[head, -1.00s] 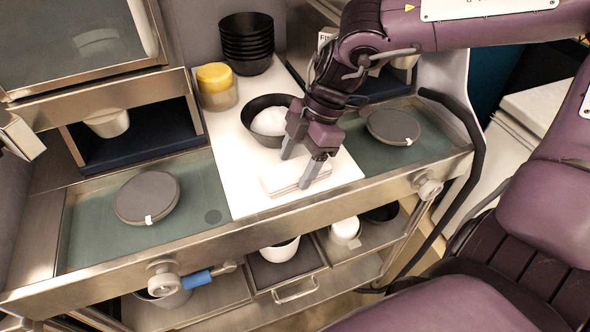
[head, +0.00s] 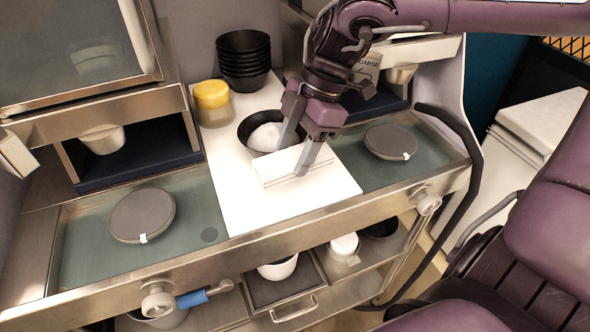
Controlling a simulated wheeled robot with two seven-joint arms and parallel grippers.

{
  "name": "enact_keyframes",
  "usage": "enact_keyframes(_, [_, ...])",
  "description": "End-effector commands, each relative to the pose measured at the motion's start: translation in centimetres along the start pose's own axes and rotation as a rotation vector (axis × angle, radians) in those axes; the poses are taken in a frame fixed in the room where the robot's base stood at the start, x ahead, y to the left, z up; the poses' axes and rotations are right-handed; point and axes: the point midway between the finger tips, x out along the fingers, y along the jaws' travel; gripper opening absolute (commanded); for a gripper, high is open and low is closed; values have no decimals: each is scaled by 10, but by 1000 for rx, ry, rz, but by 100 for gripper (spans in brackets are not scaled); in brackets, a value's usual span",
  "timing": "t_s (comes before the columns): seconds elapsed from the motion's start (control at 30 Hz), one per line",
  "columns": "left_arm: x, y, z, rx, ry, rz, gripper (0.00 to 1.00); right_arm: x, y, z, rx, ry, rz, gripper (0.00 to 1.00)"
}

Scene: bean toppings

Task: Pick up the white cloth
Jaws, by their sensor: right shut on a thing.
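The white cloth (head: 280,167) is a folded, flat rectangular piece over the front part of the white board (head: 240,207). My right gripper (head: 291,160) comes down from the upper right and is shut on the cloth, one finger on each side of it. The cloth looks lifted a little and tilted, and covers the front of a dark bowl (head: 247,127) holding something white. My left gripper is not in view.
A yellow-lidded jar (head: 212,101) and stacked black bowls (head: 244,58) stand at the back. Grey round discs lie left (head: 142,214) and right (head: 390,141) of the board. Below, an open shelf holds a white bowl (head: 278,268).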

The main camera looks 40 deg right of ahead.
Motion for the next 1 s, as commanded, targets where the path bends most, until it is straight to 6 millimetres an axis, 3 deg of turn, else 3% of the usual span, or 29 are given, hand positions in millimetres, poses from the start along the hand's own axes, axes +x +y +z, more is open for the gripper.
enact_keyframes(0.3, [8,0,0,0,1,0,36,-101,1,-42,1,-4,9,31])
enact_keyframes(0.5, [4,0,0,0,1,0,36,-153,0,-63,2,-4,6,31])
enact_keyframes(0.7, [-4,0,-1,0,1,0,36,-184,0,-76,2,-1,2,31])
enact_keyframes(1.0, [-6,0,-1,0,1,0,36,-195,0,-80,2,1,0,31])
